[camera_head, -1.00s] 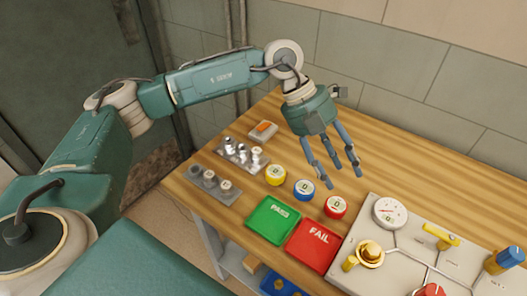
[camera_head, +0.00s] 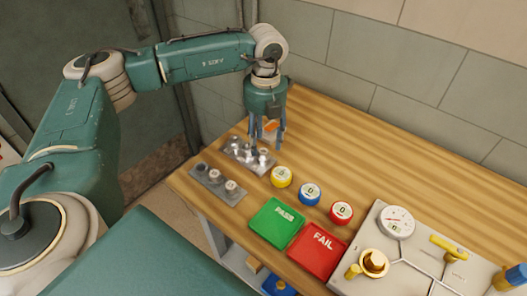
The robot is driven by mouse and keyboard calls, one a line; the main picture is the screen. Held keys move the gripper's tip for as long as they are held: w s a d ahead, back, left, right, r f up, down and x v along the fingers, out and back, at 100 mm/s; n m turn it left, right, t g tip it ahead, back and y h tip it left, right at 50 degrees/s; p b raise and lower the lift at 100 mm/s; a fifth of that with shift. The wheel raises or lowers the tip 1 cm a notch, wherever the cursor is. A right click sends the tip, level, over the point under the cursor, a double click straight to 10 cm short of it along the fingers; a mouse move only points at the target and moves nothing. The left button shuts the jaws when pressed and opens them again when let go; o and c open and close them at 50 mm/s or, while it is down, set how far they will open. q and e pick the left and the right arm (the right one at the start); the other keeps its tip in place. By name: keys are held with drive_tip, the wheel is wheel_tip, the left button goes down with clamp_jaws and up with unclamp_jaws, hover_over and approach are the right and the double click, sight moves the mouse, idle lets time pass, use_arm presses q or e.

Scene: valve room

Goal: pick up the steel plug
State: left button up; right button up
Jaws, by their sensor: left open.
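A back rack (camera_head: 268,167) at the left of the wooden table holds shiny silvery plugs (camera_head: 235,145). A front rack (camera_head: 220,192) holds several small plugs, one darker (camera_head: 200,169) and others with pale tops (camera_head: 231,185). I cannot tell for certain which one is the steel plug. My left gripper (camera_head: 267,142) is open and points down over the back rack's right part. Its fingers are apart and partly cover the rack and the plugs there; I cannot see whether they touch any. My right gripper is not in view.
Yellow (camera_head: 281,177), blue (camera_head: 310,194) and red (camera_head: 341,212) round gauges stand to the right. A green PASS tray (camera_head: 277,222) and red FAIL tray (camera_head: 316,250) lie in front. A valve panel (camera_head: 400,260) fills the right.

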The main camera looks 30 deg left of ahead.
use_arm(q)
wheel_tip(320, 180, down, 3)
drive_tip(key=shift+a+f+p, duration=0.1)
drive_tip(key=shift+f+p, duration=0.05)
drive_tip(key=shift+p, duration=0.15)
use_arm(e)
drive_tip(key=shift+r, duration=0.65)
use_arm(q)
drive_tip(key=shift+c, duration=0.5)
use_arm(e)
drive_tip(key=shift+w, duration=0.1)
use_arm(q)
clamp_jaws()
wheel_tip(320, 180, up, 20)
drive_tip(key=b, duration=1)
hover_over(264, 151)
wheel_tip(264, 151, down, 10)
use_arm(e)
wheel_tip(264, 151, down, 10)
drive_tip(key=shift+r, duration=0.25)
